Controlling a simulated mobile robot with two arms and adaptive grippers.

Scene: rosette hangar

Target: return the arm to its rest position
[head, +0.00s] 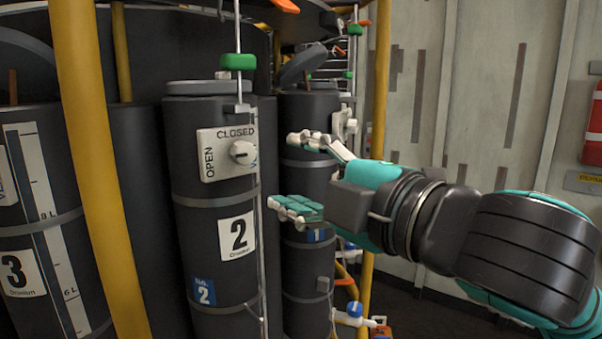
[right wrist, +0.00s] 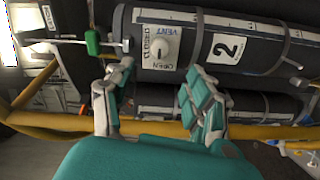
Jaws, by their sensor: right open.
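My right gripper (head: 300,175) reaches in from the right in the head view, with teal and white fingers spread apart and nothing between them. It is in front of the dark cylinders, to the right of the valve panel on cylinder 2 (head: 190,240). In the right wrist view the two fingers (right wrist: 160,105) are also apart, with the panel's white knob (right wrist: 160,47) beyond them and no visible contact. The panel (head: 213,163) is marked OPEN and CLOSED around a round knob (head: 242,152). My left gripper is not in view.
Yellow posts (head: 95,170) stand in front of the cylinders. Cylinder 3 (head: 30,220) is at the left. A rod with a green handle (head: 238,61) rises above cylinder 2. A blue-handled valve (head: 354,311) sits low behind my arm. A pale wall (head: 490,90) and red object (head: 593,125) are at right.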

